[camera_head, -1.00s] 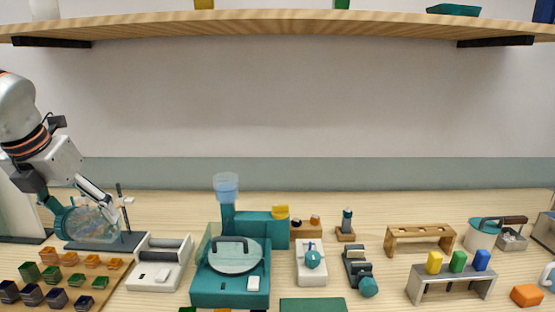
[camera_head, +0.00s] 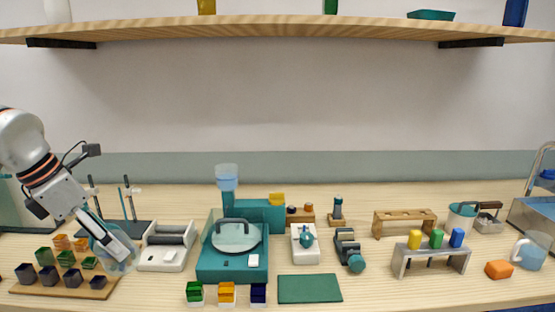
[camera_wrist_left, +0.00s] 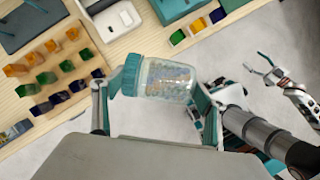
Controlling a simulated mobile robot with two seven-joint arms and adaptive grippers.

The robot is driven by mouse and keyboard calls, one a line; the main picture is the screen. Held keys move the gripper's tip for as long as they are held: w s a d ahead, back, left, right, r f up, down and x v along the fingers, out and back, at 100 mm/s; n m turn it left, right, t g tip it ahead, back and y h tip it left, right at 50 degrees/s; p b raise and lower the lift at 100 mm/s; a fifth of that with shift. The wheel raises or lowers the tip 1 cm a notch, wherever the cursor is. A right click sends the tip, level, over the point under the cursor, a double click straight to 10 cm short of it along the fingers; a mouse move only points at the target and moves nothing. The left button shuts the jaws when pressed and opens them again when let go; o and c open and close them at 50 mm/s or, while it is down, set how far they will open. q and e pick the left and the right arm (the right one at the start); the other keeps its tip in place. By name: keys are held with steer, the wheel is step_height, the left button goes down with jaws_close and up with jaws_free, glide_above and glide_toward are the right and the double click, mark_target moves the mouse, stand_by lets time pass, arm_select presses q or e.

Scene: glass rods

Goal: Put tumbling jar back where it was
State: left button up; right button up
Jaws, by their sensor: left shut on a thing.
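The tumbling jar (camera_head: 113,256) is clear with a teal lid and small bits inside. It lies on its side in the left wrist view (camera_wrist_left: 168,78). My left gripper (camera_head: 108,243) is shut on it, one finger at the lid and one at the base; both fingers show in the left wrist view (camera_wrist_left: 152,100). In the head view the jar is beside the left end of the white roller unit (camera_head: 165,258), partly hidden by my gripper. The two dark rollers look bare. My right gripper (camera_wrist_left: 262,65) shows small in the left wrist view, fingers apart, empty.
A wooden board (camera_head: 62,285) with coloured cups lies at front left, close to the jar. A dark stand with rods (camera_head: 125,229) is behind. A teal machine (camera_head: 232,265) stands right of the rollers. Several small cups line the front edge.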

mark_target(138, 260)
arm_select(q)
steer(key=d+f+m+g, duration=0.1)
steer(key=d+f+m, duration=0.1)
steer(key=m, duration=0.2)
steer(key=d+f+m+g+h, duration=0.1)
steer(key=d+f+m+g, duration=0.1)
steer(key=f+m, duration=0.1)
steer(key=d+f+m+g, duration=0.1)
steer(key=d+f+m, duration=0.1)
steer(key=m, duration=0.3)
steer(key=shift+s+d+f+m+g+h, duration=0.3)
steer(key=shift+d+h, duration=0.1)
steer(key=shift+d, duration=0.15)
steer(key=s+d+f+m+g+y, duration=0.3)
steer(key=d+f+m, duration=0.3)
steer(key=m, duration=1)
steer(key=shift+d+f+g+y, duration=0.35)
steer(key=shift+f+y, duration=0.45)
steer(key=shift+f, duration=0.55)
arm_select(e)
steer(key=shift+s+f, duration=0.15)
steer(key=shift+s, duration=0.05)
arm_select(q)
steer(key=shift+s, duration=0.1)
arm_select(e)
steer(key=c, duration=1.1)
steer(key=shift+a, duration=0.1)
